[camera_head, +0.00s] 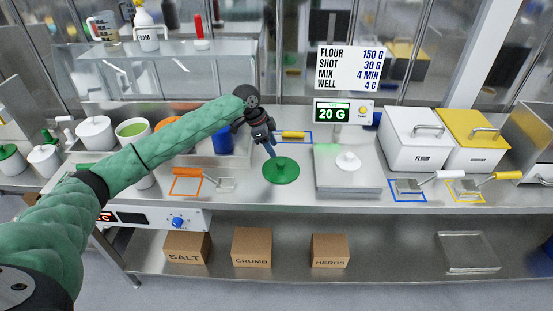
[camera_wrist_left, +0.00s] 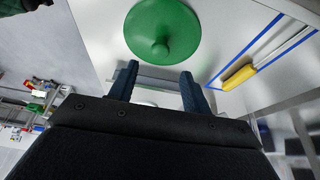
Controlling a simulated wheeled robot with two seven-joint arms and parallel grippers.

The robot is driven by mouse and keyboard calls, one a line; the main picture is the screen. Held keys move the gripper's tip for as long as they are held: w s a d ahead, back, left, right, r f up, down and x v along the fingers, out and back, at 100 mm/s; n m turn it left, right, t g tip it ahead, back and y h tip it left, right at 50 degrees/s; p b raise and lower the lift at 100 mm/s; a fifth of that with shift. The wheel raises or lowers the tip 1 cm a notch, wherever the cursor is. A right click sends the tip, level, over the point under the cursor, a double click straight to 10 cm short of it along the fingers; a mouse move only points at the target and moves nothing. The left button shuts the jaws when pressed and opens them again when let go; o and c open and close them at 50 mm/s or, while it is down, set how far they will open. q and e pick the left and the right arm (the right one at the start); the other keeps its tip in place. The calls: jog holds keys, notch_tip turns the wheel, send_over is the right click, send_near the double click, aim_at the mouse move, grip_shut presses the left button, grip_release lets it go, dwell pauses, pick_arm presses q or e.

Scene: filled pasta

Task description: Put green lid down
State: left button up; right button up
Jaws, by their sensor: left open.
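The green lid (camera_head: 281,171) is round with a small knob on top. It lies flat, knob up, on the metal counter in the head view. My left gripper (camera_head: 271,150) is just above and behind the lid's left part, pointing down. In the left wrist view the green lid (camera_wrist_left: 162,32) is beyond the fingertips, and the two blue fingers (camera_wrist_left: 156,84) stand apart with nothing between them. The gripper is open and appears clear of the knob. My right gripper is not in view.
A yellow-handled tool (camera_head: 293,135) lies in a blue outline behind the lid. An orange-outlined tool spot (camera_head: 187,181) is at the left. A blue cup (camera_head: 222,140) is behind the left arm.

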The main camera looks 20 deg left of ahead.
pick_arm(q)
jog(key=shift+b+v, duration=0.55)
jog(key=shift+v, duration=1.8)
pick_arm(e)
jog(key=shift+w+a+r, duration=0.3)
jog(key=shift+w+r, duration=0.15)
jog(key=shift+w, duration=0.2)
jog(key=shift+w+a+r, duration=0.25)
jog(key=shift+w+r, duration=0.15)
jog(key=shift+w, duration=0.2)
pick_arm(q)
jog(key=shift+s+f, duration=0.1)
jog(key=shift+f, duration=0.05)
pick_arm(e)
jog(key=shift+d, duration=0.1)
